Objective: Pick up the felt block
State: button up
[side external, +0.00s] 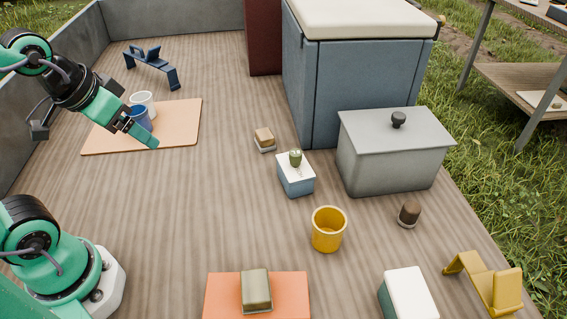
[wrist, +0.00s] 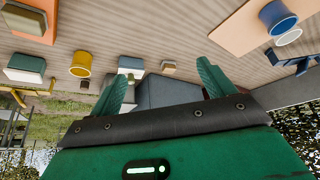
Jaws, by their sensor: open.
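A small block (side external: 264,138) with a tan top and pale lower part lies on the deck, left of the blue cabinet. In the wrist view it appears (wrist: 169,66) between my fingers but far beyond them. An olive block (side external: 256,290) rests on an orange mat (side external: 221,294) at the front. I cannot tell from texture which of these is felt. My gripper (side external: 150,140) is open and empty, raised at the left in front of the tan mat and well away from both blocks. Its two spread fingers show in the wrist view (wrist: 163,72).
A white-topped blue box (side external: 297,177) bearing a green object, a yellow cup (side external: 328,230), a grey lidded box (side external: 388,160) and a brown cylinder (side external: 409,213) stand rightward.

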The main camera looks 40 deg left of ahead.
jog(key=shift+w, duration=0.1)
jog(key=m+g, duration=0.6)
send_over(263, 133)
jog(key=f, duration=1.5)
jog(key=shift+s+f, duration=0.15)
jog(key=shift+s, duration=0.15)
jog(key=shift+w+f, duration=0.2)
jog(key=shift+f, duration=0.2)
jog(key=shift+f, duration=1.3)
